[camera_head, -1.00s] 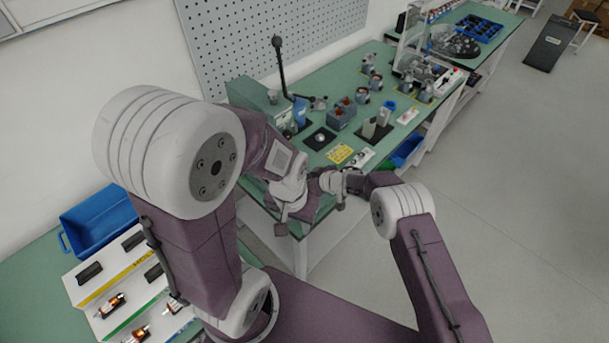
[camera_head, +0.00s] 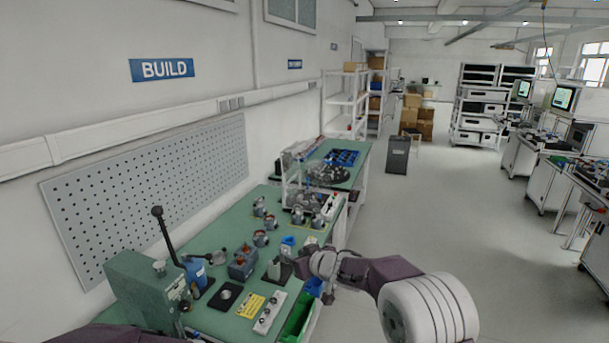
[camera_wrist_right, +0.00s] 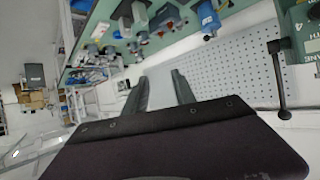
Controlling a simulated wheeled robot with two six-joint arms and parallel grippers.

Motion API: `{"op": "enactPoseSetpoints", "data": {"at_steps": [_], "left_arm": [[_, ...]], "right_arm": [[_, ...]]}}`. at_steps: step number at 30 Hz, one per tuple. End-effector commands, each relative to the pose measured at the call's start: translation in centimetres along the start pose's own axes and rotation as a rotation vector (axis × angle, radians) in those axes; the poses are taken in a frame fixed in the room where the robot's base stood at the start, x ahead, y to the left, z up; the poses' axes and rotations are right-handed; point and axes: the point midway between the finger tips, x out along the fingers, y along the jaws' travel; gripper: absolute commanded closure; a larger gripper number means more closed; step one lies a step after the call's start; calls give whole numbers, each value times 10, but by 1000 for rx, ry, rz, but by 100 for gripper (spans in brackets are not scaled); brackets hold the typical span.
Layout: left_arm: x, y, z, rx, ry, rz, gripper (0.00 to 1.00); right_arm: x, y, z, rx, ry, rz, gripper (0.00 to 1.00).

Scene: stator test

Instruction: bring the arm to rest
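My right arm comes in from the lower right in the head view, with a large white joint and a dark purple link. Its gripper (camera_head: 286,268) is by the front edge of the green workbench (camera_head: 222,222). In the right wrist view the two dark fingers of the right gripper (camera_wrist_right: 159,77) stand apart with nothing held between them. A strip of dark purple arm shows at the bottom left of the head view. My left gripper is not in view.
The bench holds a green press (camera_head: 145,290) with a black lever, a blue bottle (camera_head: 196,272), several grey metal parts and a yellow label (camera_head: 250,305). A green bin (camera_head: 298,318) hangs at its front. A perforated panel (camera_head: 150,195) stands behind. The floor (camera_head: 430,220) to the right is clear.

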Motion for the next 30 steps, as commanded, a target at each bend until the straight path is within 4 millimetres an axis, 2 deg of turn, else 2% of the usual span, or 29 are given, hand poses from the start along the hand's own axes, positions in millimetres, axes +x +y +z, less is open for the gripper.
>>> {"op": "enactPoseSetpoints", "data": {"at_steps": [1,2,3,5,6,8,9,12,15,18,21,30], "left_arm": [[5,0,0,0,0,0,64],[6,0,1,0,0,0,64],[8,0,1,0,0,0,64],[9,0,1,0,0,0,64],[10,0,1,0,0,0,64],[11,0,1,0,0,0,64],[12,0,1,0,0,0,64],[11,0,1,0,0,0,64],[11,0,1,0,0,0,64],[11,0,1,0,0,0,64],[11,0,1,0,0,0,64],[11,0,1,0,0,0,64]], "right_arm": [[-34,33,5,66,-16,96,68],[-55,50,13,109,-37,156,68],[-83,70,30,167,-75,232,68],[-125,88,63,252,-151,331,68],[-152,93,90,306,-213,384,68],[-188,90,133,383,-319,441,68],[-210,82,163,430,-396,464,68],[-252,48,229,519,-597,467,68],[-281,12,279,569,-777,428,68],[-300,-14,304,587,-901,375,68],[-307,-22,309,538,-958,322,68],[-306,-21,308,517,-957,315,68]]}}
